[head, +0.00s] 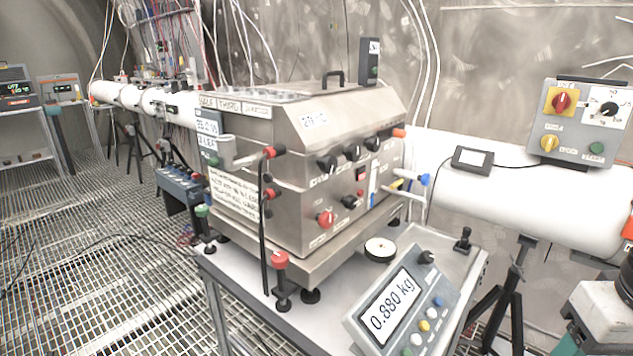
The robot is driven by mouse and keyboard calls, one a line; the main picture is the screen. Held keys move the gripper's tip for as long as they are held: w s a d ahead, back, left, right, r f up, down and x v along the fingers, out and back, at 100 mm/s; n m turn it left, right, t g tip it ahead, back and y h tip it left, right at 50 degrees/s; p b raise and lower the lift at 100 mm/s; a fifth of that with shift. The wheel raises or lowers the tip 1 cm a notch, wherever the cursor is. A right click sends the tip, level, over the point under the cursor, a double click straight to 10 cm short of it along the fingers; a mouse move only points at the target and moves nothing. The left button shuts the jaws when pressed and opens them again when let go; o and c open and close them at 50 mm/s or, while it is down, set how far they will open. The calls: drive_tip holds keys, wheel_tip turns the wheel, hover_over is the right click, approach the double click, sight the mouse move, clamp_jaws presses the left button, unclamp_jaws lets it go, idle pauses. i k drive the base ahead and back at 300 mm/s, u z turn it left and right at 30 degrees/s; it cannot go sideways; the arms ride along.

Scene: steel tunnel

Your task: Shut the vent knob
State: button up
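A steel boxed machine (290,135) stands on a table in the middle of the head view. Its front carries three black knobs in a row, the left one (327,163), the middle one (351,153) and the right one (373,144). Below them are a red knob (325,218) and a smaller black knob (350,201). Red-ended valve handles sit at its left corner, an upper one (270,152) and a lower one (270,193). The small labels are too blurred to tell which knob is the vent knob.
A scale display (393,305) reading 0.880 kg and a round disc (380,249) are on the table (330,320). A red-topped post (280,260) stands at its near edge. Grating floor (90,260) is left.

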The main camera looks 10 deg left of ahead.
sight(327, 164)
drive_tip(key=z, duration=0.55)
drive_tip(key=k, duration=0.65)
drive_tip(key=z, duration=0.95)
drive_tip(key=i, duration=1.35)
drive_tip(key=u, duration=1.1)
drive_tip(key=i, duration=0.55)
drive_tip(key=u, duration=0.55)
